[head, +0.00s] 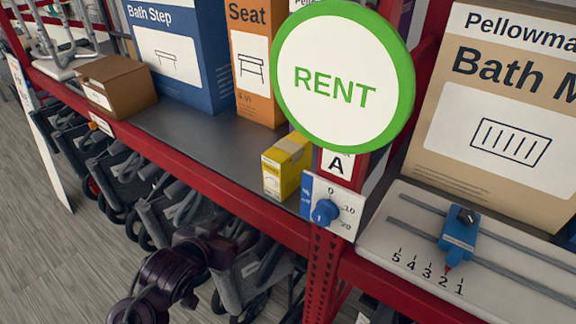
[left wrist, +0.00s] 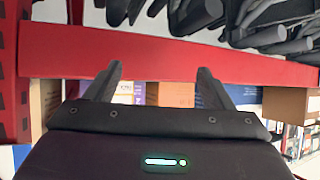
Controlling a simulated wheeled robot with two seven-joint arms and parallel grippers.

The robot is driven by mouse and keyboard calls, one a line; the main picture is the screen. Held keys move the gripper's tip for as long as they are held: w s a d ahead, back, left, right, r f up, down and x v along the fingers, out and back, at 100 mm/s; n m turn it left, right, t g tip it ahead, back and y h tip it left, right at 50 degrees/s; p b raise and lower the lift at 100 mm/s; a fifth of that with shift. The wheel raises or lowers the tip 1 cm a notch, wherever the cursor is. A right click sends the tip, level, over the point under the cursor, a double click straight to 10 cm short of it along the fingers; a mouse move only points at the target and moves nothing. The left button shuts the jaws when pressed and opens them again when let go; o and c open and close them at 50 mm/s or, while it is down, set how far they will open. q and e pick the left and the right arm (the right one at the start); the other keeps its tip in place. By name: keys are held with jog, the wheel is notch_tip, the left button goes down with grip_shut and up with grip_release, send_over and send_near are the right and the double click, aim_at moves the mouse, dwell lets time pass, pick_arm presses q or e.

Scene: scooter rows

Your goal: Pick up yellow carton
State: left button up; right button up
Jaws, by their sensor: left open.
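The yellow carton (head: 286,165) stands upright near the front edge of the grey shelf in the head view, left of the red post and partly behind the round RENT sign. My left gripper (head: 240,243) is below and in front of the shelf's red front beam, lower than the carton and apart from it. In the left wrist view my left gripper (left wrist: 160,70) has its two fingers spread, with nothing between them. I cannot make out the yellow carton in that view. My right gripper is not in view.
The RENT sign (head: 343,83) hangs close to the carton's right. A blue dial (head: 325,211) is on the post. The red beam (head: 200,178) edges the shelf. A brown box (head: 116,86) and Bath Step box (head: 178,52) stand left; bare shelf lies between. Folded scooters fill the space below.

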pick_arm(q)
jog(key=w+d+r+m+t+h, duration=0.2)
jog(key=w+d+r+h, duration=0.15)
jog(key=w+r, duration=0.25)
jog(key=m+t+h, duration=0.1)
jog(key=m+h, duration=0.1)
jog(key=h, duration=0.2)
send_near(283, 149)
jog(key=shift+x, duration=1.15)
jog(key=shift+h, duration=0.35)
jog(key=p+x, duration=0.3)
jog(key=x, duration=0.3)
jog(key=shift+w+d+f, duration=0.15)
jog(key=shift+w, duration=0.15)
jog(key=shift+w+d+f+p, duration=0.2)
jog(key=shift+w+d+p, duration=0.1)
jog(key=shift+w+d, duration=0.15)
jog(key=shift+a, duration=0.1)
jog(key=c, duration=1.5)
jog(key=shift+o, duration=0.2)
jog(key=shift+r, duration=0.15)
